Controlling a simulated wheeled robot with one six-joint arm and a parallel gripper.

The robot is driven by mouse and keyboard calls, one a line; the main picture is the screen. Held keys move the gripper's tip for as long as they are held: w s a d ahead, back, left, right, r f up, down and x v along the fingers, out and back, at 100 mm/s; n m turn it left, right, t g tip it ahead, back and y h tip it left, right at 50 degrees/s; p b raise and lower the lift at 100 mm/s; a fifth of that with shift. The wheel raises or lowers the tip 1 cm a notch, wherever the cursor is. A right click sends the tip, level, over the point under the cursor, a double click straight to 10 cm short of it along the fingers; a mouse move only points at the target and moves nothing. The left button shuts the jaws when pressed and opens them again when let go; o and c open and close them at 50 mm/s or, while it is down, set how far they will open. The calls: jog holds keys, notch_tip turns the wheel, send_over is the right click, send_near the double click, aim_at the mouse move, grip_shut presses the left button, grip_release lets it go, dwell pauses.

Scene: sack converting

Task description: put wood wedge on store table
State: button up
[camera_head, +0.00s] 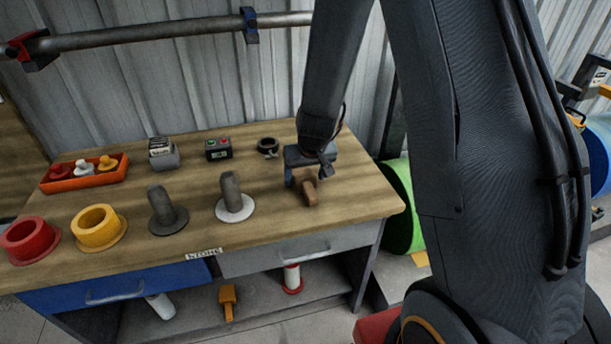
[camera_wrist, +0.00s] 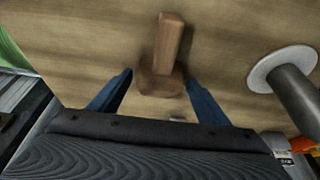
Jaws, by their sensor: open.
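The wood wedge (camera_head: 311,192) is a brown wooden piece with a narrow bar and a wider block end. It is at the right part of the store table (camera_head: 330,222), which carries a "STORE" label on its front edge. In the wrist view the wedge (camera_wrist: 169,50) appears against the bare wooden top, its block end toward my gripper. My gripper (camera_head: 303,178) is over the table at the wedge. In the wrist view its blue fingers (camera_wrist: 160,90) are open, one on each side of the block end, with visible gaps. Part of the wedge is hidden by the gripper in the head view.
A grey spindle with a white base (camera_head: 234,205) stands left of the wedge, with a dark spindle (camera_head: 163,212) beyond. A black ring (camera_head: 267,147) lies behind. Yellow (camera_head: 98,229) and red (camera_head: 28,240) rings and an orange tray (camera_head: 85,174) are farther left. The table's right front corner is clear.

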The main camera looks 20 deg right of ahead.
jog(key=shift+r, duration=0.15)
jog(key=p+v, duration=1)
jog(key=v, duration=0.2)
jog(key=s+r+g, duration=0.1)
jog(key=s+r, duration=0.4)
jog(key=s, duration=0.4)
jog(key=s+d+r+g, duration=0.1)
jog(key=s+r, duration=0.5)
jog(key=s, duration=0.2)
jog(key=shift+s, duration=0.35)
notch_tip(320, 180, down, 8)
jog(key=g+b, duration=0.1)
jog(key=b, duration=0.6)
jog(key=shift+f+b, duration=0.15)
jog(key=shift+b, duration=0.25)
